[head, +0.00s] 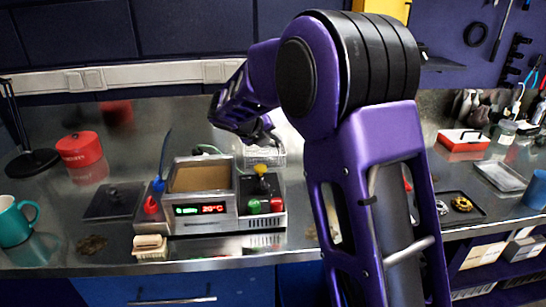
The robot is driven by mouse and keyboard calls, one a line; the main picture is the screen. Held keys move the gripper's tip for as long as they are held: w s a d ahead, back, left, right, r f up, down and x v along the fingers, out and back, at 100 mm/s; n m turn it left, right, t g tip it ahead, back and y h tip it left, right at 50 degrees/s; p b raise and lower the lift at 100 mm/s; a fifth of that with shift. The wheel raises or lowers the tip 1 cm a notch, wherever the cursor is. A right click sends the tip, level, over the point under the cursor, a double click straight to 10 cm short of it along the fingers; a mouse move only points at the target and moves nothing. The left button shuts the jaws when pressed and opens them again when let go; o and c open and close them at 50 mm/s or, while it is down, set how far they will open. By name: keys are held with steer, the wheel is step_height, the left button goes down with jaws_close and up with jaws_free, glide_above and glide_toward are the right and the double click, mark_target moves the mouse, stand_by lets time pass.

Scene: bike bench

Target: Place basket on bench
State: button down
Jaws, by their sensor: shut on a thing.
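My gripper (264,139) is over the bench, behind and above the right part of a grey machine. It is shut on a pale, see-through wire basket (265,157), which hangs just below the fingers. The basket's lower part is hidden behind the machine's knobs, so I cannot tell whether it touches anything. The steel bench (100,262) runs across the view. My arm covers much of the bench to the right of the gripper.
The grey machine (228,225) has a red and green display and coloured knobs. A small cream block (150,248) lies at the front edge. A teal mug (14,222), a red tin (80,150) and a dark tray (113,201) stand left. A red box (463,145) stands right.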

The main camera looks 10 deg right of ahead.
mark_target(273, 153)
steer(key=shift+f+b, duration=0.45)
steer(key=shift+f, duration=1.5)
steer(key=shift+f, duration=0.15)
steer(key=c, duration=0.9)
jaws_free()
steer(key=shift+c, duration=0.2)
steer(key=shift+s+a+r, duration=0.15)
steer(key=shift+a+r, duration=0.05)
steer(key=shift+r, duration=0.25)
steer(key=p+v, duration=0.2)
steer(key=v, duration=0.9)
steer(key=shift+s, duration=0.2)
steer(key=shift+a+r, duration=0.1)
